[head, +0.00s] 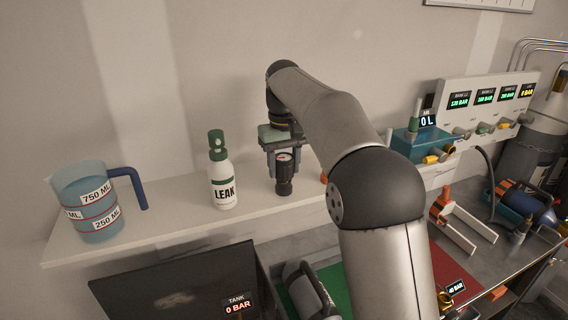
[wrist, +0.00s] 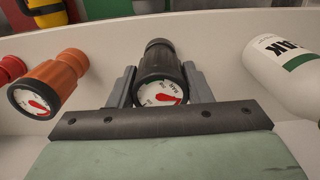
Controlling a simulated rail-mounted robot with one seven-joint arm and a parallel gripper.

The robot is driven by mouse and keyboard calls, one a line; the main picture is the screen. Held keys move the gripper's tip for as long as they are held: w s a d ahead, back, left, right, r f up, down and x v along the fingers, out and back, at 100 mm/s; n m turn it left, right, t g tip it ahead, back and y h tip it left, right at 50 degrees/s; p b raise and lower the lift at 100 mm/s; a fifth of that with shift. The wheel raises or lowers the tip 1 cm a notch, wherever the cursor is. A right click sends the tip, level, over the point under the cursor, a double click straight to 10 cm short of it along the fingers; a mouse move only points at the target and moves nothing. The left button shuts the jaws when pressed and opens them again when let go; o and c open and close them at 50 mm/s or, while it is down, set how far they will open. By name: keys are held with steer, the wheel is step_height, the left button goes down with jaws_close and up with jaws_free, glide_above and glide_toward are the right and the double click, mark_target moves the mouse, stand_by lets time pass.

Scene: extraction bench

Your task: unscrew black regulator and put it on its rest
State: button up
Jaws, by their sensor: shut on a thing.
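The black regulator (head: 284,180) is upright at the white shelf, to the right of the LEAK bottle. My gripper (head: 281,158) is above and around its upper part. In the wrist view the regulator (wrist: 156,65) sits between my two grey fingers (wrist: 160,88), one on each side, and its round white gauge with a red needle faces the camera. The gripper is shut on it. Its lower end appears to be at the shelf surface; I cannot tell whether it touches. I cannot make out a separate rest under it.
The LEAK bottle (head: 222,182) stands close on the left, with a blue-handled jug (head: 88,205) beyond it. An orange regulator (wrist: 58,78) stands nearby on the other side. A dark TANK screen (head: 180,285) is below the shelf. The gauge panel (head: 488,105) is at right.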

steer(key=o, duration=1.3)
steer(key=shift+c, duration=0.2)
step_height(320, 180, up, 12)
steer(key=p, duration=0.2)
steer(key=shift+p, duration=0.3)
steer(key=s+d+f+m+b, duration=0.1)
steer(key=s+d+f, duration=0.4)
steer(key=s+f, duration=0.3)
steer(key=s+d+f+m+b, duration=0.1)
steer(key=s+d+f, duration=0.5)
steer(key=s, duration=0.8)
steer(key=s+d+f+m+t+b, duration=0.1)
steer(key=s+d+f+m, duration=0.2)
steer(key=s+f, duration=0.9)
steer(key=d, duration=0.3)
steer(key=shift+d+f, duration=0.15)
